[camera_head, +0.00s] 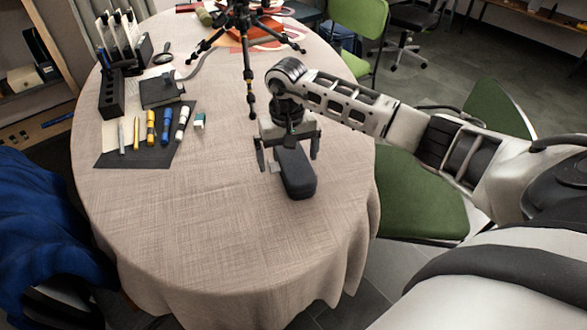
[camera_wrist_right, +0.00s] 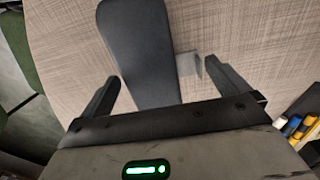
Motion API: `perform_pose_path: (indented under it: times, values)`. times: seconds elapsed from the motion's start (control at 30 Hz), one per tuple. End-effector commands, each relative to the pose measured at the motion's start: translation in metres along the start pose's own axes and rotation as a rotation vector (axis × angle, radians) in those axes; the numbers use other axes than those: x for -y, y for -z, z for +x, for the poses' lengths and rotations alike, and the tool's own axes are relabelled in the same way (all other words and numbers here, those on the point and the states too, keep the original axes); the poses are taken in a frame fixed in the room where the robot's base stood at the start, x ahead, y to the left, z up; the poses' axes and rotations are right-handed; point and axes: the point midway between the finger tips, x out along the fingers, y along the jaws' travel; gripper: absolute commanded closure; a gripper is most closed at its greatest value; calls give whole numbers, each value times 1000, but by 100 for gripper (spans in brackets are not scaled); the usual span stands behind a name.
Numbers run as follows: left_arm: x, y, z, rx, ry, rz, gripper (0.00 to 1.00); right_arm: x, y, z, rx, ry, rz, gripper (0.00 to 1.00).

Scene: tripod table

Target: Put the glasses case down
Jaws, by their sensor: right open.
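The dark glasses case (camera_head: 296,172) is a long, rounded box on the beige tablecloth, right of the table's middle. It also shows in the right wrist view (camera_wrist_right: 143,50), reaching down between the fingers. My right gripper (camera_head: 288,150) is over the case's far end, with one finger on each side of it. The fingers are open, and in the right wrist view (camera_wrist_right: 168,88) gaps show between them and the case. A small grey piece (camera_wrist_right: 188,64) sits beside the case. My left gripper is not in view.
A tripod (camera_head: 246,50) stands behind my right gripper. A dark mat (camera_head: 140,157) with several markers lies at the left, near a black holder (camera_head: 110,95). The front of the tablecloth (camera_head: 220,240) is clear. Green chairs (camera_head: 425,195) stand at the right.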

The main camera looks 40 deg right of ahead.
Motion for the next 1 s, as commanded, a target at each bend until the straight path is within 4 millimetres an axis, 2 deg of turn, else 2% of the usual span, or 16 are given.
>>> perform_pose_path:
  times: [0.1, 0.2, 0.47, 0.63, 0.7, 1.0]
  values:
    - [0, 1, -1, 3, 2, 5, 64, 1, -4, 18, 5, 2, 2, 0]
    - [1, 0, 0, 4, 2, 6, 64, 2, -3, 27, 2, 2, 0, 0]
    - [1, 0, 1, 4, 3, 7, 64, 1, -3, 29, 1, 1, 0, 0]
    - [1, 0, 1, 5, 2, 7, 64, 1, -3, 29, 0, 1, 0, 44]
    - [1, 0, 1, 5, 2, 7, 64, 1, -2, 28, -1, 2, 0, 49]
    - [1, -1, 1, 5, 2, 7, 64, 1, -2, 26, -3, 2, 0, 49]
